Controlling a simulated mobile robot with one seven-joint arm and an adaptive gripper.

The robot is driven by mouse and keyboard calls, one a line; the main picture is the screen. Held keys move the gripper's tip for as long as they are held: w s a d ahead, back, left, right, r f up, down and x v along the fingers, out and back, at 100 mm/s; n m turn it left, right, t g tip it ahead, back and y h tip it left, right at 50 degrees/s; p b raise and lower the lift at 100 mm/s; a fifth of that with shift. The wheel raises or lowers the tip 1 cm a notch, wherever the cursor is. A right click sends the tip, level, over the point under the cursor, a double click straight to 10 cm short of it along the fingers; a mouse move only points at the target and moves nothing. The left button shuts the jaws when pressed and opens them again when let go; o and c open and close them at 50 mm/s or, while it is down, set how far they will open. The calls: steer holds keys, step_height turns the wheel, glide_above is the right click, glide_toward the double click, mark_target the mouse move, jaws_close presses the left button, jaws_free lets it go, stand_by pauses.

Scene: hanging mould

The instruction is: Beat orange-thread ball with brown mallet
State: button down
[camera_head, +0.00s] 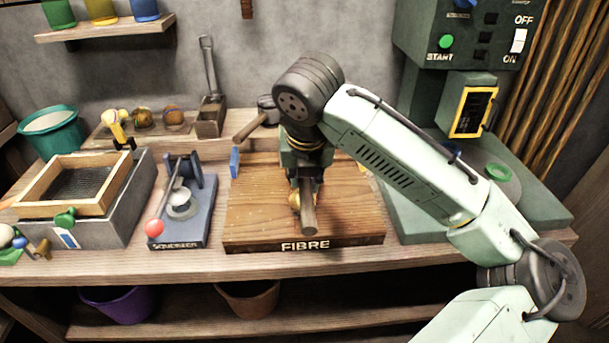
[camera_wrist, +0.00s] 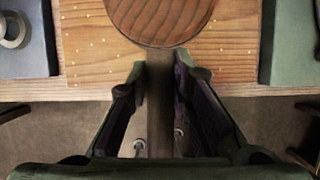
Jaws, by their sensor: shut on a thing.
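My gripper (camera_wrist: 158,88) is shut on the handle of the brown mallet (camera_wrist: 160,105). In the wrist view the mallet's round wooden head (camera_wrist: 158,18) lies just beyond the fingers, over the board. In the head view the handle (camera_head: 308,216) points towards me above the front of the FIBRE board (camera_head: 255,215). A tan rounded shape (camera_head: 294,200) shows beside the handle; I cannot tell whether it is the mallet head or a ball. No orange-thread ball is clearly seen on the board; the mallet and gripper hide part of it.
Two brownish balls (camera_head: 172,117) sit on the back ledge, thread colours too small to tell. A squeezer (camera_head: 188,235) stands left of the board, a green machine (camera_head: 440,225) right. Another dark-headed mallet (camera_head: 250,126) lies behind. The board's left part is clear.

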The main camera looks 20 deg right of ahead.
step_height(320, 180, down, 4)
steer(key=shift+r+b, duration=0.2)
steer(key=shift+b, duration=0.75)
step_height(320, 180, up, 9)
steer(key=p, duration=0.8)
steer(key=shift+r, duration=0.1)
